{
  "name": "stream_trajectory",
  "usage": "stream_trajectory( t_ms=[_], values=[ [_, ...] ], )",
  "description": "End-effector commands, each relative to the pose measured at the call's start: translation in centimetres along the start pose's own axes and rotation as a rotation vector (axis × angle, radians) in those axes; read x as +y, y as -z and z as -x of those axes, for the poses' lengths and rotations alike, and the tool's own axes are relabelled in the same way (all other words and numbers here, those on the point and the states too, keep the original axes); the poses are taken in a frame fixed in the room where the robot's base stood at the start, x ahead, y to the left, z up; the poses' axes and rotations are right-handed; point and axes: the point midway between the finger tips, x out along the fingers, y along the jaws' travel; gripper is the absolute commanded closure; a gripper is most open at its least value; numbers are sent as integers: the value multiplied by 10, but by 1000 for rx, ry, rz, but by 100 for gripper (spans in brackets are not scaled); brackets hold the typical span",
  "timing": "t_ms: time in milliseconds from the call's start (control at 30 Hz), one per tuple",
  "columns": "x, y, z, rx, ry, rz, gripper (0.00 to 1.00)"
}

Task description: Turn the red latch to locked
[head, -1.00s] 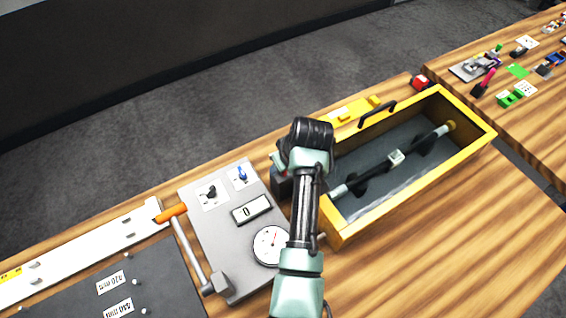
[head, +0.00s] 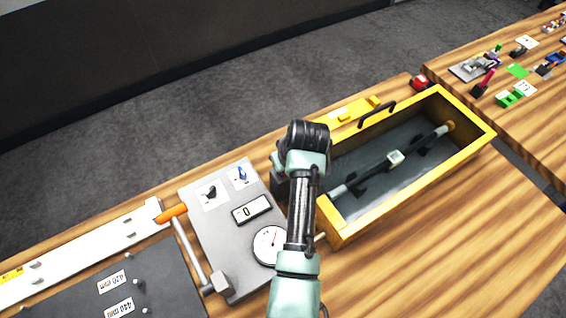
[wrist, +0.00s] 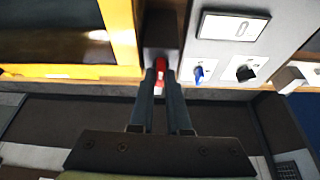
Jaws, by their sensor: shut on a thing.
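The red latch (wrist: 160,64) shows in the wrist view as a small red piece on a dark grey block (wrist: 162,28), between the yellow box and the grey panel. My gripper (wrist: 160,82) has its two fingers closed in on the red latch, one on each side. The fingers hide part of it, and I cannot tell its exact angle. In the head view my arm covers the latch and the gripper; only part of the dark block (head: 280,184) shows beside my arm.
A yellow-rimmed box (head: 416,202) with a bar inside stands right of my arm. A grey panel (head: 222,262) with a dial (head: 268,246), display (head: 251,209) and blue switch (head: 241,173) lies left. An orange-handled lever (head: 173,213) stands at its left edge. Bare wood lies at front right.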

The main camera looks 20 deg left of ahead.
Motion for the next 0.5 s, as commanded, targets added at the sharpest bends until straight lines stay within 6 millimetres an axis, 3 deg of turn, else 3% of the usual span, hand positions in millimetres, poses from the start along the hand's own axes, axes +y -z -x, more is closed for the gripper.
stream_trajectory(
  t_ms=[500],
  values=[
    [-4,2,2,0,-164,-393,100]
  ],
)
